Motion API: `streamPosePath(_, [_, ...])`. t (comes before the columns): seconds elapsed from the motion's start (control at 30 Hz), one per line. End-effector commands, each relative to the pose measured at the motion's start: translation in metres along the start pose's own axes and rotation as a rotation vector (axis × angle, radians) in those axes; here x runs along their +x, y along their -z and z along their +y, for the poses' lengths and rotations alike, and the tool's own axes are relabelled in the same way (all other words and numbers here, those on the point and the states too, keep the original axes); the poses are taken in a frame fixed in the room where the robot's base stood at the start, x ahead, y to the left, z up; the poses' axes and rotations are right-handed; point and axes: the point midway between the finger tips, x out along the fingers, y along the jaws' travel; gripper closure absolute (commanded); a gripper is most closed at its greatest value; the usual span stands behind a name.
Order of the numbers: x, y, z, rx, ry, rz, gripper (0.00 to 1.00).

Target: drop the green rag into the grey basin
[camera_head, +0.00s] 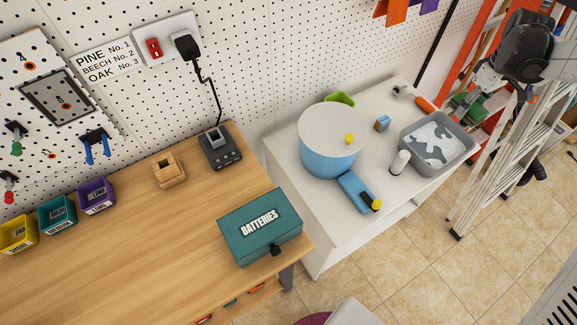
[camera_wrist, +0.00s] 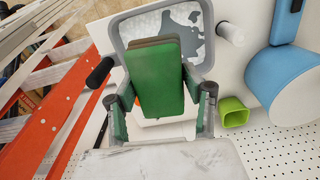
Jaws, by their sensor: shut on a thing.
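The green rag (camera_head: 465,104) is a flat, folded pad that hangs in my gripper (camera_head: 477,92). In the wrist view the rag (camera_wrist: 160,85) sits between the two fingers of my gripper (camera_wrist: 160,97), which is shut on it. The grey basin (camera_head: 408,146) is an open rectangular tub with a white and grey patterned inside, on the white counter. In the head view the rag is just beyond the basin's far right side. In the wrist view the rag covers part of the basin (camera_wrist: 124,36) and its near rim. The exact height of the rag above the basin cannot be told.
A white cylinder (camera_head: 399,162) stands left of the basin, and an orange-handled tool (camera_head: 424,104) lies behind it. A blue tub (camera_head: 328,160) with a white top is further left. A stepladder (camera_head: 496,150) stands close on the right. The workbench holds a batteries box (camera_head: 258,228).

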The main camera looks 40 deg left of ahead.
Motion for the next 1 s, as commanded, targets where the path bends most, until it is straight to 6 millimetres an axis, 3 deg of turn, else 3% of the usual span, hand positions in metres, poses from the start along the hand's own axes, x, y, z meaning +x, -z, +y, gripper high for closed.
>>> streamPosePath(0.5, [0.051, -0.001, 0.000, 0.003, 0.000, 0.000, 0.85])
streamPosePath(0.83, [0.054, -0.001, 0.000, 0.003, 0.000, 0.000, 0.85])
streamPosePath(0.87, [0.054, -0.001, 0.000, 0.003, 0.000, 0.000, 0.52])
streamPosePath(1.0, [0.054, -0.001, 0.000, 0.003, 0.000, 0.000, 0.34])
